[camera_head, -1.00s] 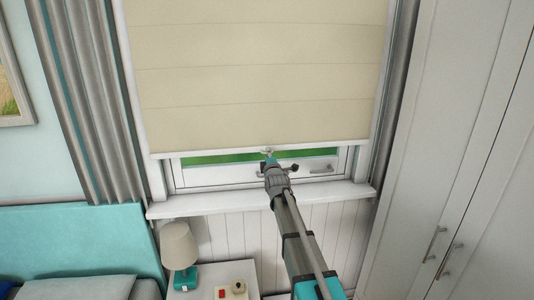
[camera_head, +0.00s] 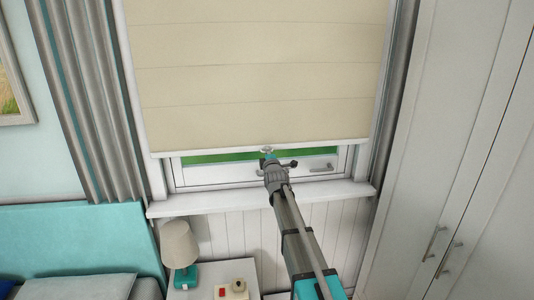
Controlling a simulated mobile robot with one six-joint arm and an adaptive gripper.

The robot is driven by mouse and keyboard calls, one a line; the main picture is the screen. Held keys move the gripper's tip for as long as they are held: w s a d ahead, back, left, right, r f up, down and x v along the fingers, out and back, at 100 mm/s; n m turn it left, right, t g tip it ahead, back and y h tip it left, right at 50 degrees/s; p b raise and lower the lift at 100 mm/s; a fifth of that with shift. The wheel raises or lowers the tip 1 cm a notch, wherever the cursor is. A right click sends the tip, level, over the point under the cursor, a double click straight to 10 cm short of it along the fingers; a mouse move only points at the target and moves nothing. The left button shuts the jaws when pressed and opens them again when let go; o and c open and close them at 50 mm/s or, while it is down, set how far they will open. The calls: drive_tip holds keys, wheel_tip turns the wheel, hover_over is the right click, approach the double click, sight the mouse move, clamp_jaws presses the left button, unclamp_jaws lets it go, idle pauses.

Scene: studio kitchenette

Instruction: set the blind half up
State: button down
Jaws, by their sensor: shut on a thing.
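The cream blind (camera_head: 258,85) hangs over most of the window, with its bottom rail a little above the sill. A small pale pull (camera_head: 267,149) sits at the middle of that rail. My gripper (camera_head: 267,158) is at the pull, just under the rail, and is shut on it. The fingertips are small and partly hidden by the gripper's own body, so the exact grip is hard to make out. A narrow strip of green outdoors shows below the rail.
The window frame with a handle (camera_head: 322,168) and the white sill (camera_head: 330,191) lie behind and below my gripper. A grey curtain (camera_head: 90,100) hangs left. A lamp (camera_head: 180,245) stands on the bedside table (camera_head: 210,268). A white wardrobe (camera_head: 455,150) stands right.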

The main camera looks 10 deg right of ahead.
drive_tip(key=shift+r, duration=0.15)
wheel_tip(320, 180, up, 25)
drive_tip(key=p, duration=2.5)
drive_tip(key=c, duration=0.8)
unclamp_jaws()
drive_tip(key=shift+o, duration=0.2)
wheel_tip(320, 180, down, 26)
drive_tip(key=b, duration=2.5)
drive_tip(key=shift+r, duration=0.2)
drive_tip(key=s+f+b, duration=0.1)
drive_tip(key=s, duration=1.2)
drive_tip(key=shift+f+b, duration=0.2)
drive_tip(key=shift+b, duration=0.15)
